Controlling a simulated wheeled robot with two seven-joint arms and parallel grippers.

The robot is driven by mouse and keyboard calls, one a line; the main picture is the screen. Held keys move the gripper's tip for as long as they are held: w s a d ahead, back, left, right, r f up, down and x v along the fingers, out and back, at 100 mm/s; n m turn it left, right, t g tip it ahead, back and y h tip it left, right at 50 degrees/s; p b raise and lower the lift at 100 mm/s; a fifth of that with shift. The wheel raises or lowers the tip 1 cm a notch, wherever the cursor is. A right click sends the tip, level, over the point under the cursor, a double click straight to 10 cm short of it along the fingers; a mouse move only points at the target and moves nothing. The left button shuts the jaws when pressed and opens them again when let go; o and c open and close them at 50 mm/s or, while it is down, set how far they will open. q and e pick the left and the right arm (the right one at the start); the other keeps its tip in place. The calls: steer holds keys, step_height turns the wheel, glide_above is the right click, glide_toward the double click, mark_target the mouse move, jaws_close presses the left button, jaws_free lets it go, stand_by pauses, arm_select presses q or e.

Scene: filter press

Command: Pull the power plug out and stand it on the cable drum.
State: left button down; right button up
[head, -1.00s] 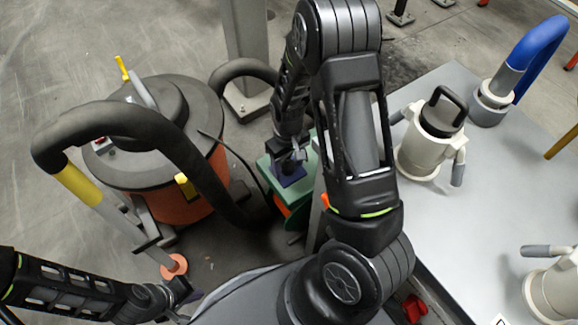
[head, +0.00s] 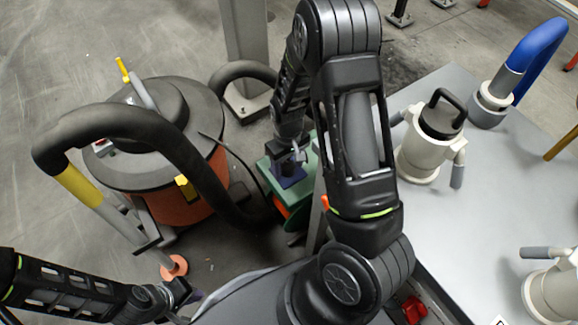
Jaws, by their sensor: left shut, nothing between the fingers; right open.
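The cable drum (head: 274,178), green with an orange part on its side, stands on the floor beside the orange vacuum. A small dark blue piece (head: 289,180), which looks like the power plug, sits on the drum's top and seems upright. My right gripper (head: 291,158) is open just above it, pointing down; it partly hides the piece, and I cannot tell whether they touch. My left gripper (head: 190,296) is shut and empty at the lower left, far from the drum.
An orange and black vacuum (head: 150,160) with a thick black hose (head: 185,160) stands left of the drum. A grey post (head: 243,50) rises behind. A grey table (head: 440,215) at the right bears white canisters (head: 420,157) and a blue-handled part (head: 540,45).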

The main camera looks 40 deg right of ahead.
mark_target(288, 160)
jaws_close()
stand_by(0.8)
steer(key=shift+r, duration=0.1)
steer(key=shift+r+p, duration=2.6)
steer(key=shift+r, duration=0.35)
